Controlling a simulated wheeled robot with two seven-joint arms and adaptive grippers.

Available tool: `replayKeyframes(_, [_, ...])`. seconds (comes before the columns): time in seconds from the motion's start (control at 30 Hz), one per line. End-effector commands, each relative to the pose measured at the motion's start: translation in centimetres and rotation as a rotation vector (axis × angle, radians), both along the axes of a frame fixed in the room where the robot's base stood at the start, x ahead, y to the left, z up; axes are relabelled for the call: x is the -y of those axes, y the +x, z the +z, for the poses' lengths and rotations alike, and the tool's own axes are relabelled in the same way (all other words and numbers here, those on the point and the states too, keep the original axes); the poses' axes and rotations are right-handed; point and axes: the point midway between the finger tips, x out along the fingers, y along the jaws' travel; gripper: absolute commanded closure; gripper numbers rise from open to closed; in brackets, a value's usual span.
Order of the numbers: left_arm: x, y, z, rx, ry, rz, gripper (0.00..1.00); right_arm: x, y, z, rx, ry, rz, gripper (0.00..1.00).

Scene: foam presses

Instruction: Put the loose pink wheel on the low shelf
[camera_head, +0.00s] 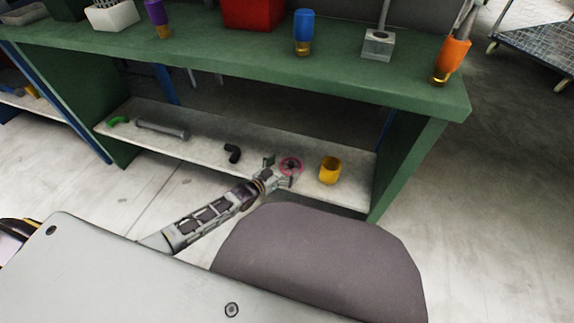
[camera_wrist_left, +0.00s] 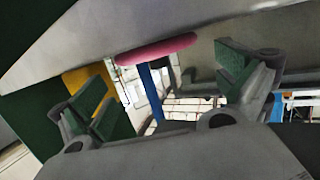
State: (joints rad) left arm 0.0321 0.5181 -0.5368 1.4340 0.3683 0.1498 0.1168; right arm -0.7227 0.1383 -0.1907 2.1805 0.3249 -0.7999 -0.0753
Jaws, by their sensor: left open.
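The pink wheel (camera_head: 291,166) lies on the low shelf (camera_head: 203,136) of the green bench, just left of a yellow cup. In the left wrist view the wheel (camera_wrist_left: 157,48) shows edge-on as a pink strip against the pale shelf surface. My left gripper (camera_head: 281,173) is at the shelf's front edge beside the wheel. Its two fingers are spread apart, with the wheel ahead of and between them and a gap to each finger. I see no finger closed on it. My right gripper is not in view.
The yellow cup (camera_head: 330,170) stands right of the wheel. A black elbow piece (camera_head: 233,153), a grey tube (camera_head: 162,130) and a green piece (camera_head: 118,120) lie farther left on the shelf. The green bench top (camera_head: 230,55) overhangs the shelf, with a side panel (camera_head: 403,160) at right.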

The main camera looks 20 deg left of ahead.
Motion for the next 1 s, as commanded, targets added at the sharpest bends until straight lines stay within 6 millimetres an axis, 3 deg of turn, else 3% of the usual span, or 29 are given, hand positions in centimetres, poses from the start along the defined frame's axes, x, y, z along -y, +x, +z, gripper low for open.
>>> replayKeyframes(0.3, [-1.3, -2.9, 0.8, -0.002, 0.001, 0.0, 0.0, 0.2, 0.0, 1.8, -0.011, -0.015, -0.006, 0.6])
replayKeyframes(1.0, [-3.8, -8.4, 1.9, -0.001, 0.001, 0.0, 0.0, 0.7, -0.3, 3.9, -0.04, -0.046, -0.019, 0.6])
